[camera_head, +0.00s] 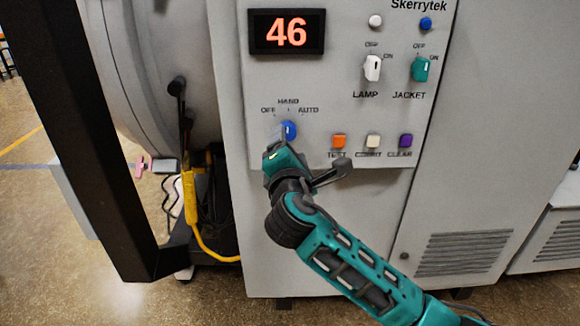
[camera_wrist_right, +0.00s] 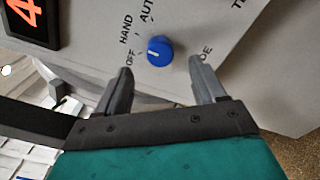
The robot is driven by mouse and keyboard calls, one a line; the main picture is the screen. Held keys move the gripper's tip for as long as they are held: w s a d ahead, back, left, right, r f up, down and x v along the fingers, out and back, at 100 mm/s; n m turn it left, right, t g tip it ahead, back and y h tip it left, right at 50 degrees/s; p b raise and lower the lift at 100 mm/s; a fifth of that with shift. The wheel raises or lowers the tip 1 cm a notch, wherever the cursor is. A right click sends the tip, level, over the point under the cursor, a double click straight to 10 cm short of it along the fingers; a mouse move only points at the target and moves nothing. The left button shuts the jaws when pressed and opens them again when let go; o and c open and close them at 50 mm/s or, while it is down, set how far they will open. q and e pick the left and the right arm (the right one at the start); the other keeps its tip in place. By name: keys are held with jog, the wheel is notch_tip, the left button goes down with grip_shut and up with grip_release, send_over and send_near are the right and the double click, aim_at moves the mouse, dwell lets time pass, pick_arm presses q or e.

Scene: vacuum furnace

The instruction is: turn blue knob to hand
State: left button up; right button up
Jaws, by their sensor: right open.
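The blue knob (camera_head: 289,130) is on the grey control panel, below the labels OFF, HAND and AUTO. It also shows in the right wrist view (camera_wrist_right: 160,50), where its short white mark lies on the side toward OFF. My right gripper (camera_head: 279,139) reaches up to the knob from below and covers part of it in the head view. In the right wrist view its two fingers (camera_wrist_right: 161,72) are apart, one on each side of the knob, with gaps between. Contact is not visible. My left gripper is not in view.
A red display (camera_head: 287,32) reads 46 above the knob. A white lamp switch (camera_head: 373,67) and green jacket switch (camera_head: 420,68) are up to the right. Orange (camera_head: 339,141), white (camera_head: 373,141) and purple (camera_head: 405,141) buttons are right of the knob.

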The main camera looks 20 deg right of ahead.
jog(key=v, duration=0.7)
jog(key=shift+s, duration=0.25)
jog(key=s+f+m+g+y, duration=0.3)
jog(key=f+m, duration=0.1)
jog(key=f, duration=0.7)
jog(key=s+f+m+g+y, duration=0.2)
jog(key=s+f+m+y, duration=0.15)
jog(key=f, duration=0.65)
jog(key=s+d+f+m+g, duration=0.1)
jog(key=s+d+f+m, duration=0.2)
jog(key=s+f+m, duration=0.7)
jog(key=s+m, duration=0.1)
jog(key=s, duration=0.1)
jog(key=shift+s+f+g, duration=0.25)
jog(key=shift+s+g, duration=0.05)
jog(key=shift+a+m+y, duration=0.1)
jog(key=shift+m+y, duration=0.15)
